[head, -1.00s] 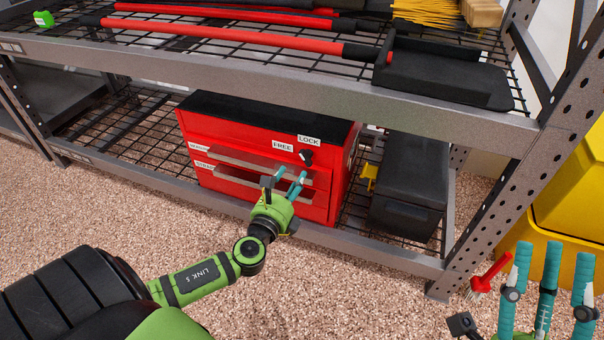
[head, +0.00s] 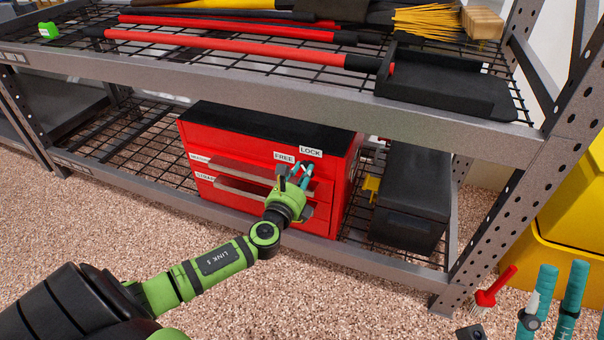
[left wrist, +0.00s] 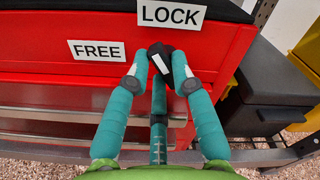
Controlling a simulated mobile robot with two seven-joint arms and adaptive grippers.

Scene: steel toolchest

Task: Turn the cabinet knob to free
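The black cabinet knob (left wrist: 161,57), with a white mark on its face, sits on the red toolchest (head: 235,152), just below the LOCK label (left wrist: 172,14). The FREE label (left wrist: 97,50) is to its left. My left gripper (head: 297,170) is at the knob, and it also shows in the left wrist view (left wrist: 160,62). Two teal fingers flank the knob and a third lies below it. Whether they press on it I cannot tell. In the head view the fingers hide most of the knob. My right gripper (head: 563,268) is at the lower right, fingers apart and empty.
The toolchest stands on the lower wire shelf, beneath the upper shelf's steel beam (head: 270,95). Its drawer handles (head: 248,192) stick out near my left gripper. A dark box (head: 412,205) is to its right. A red-handled brush (head: 492,288) is beside my right gripper.

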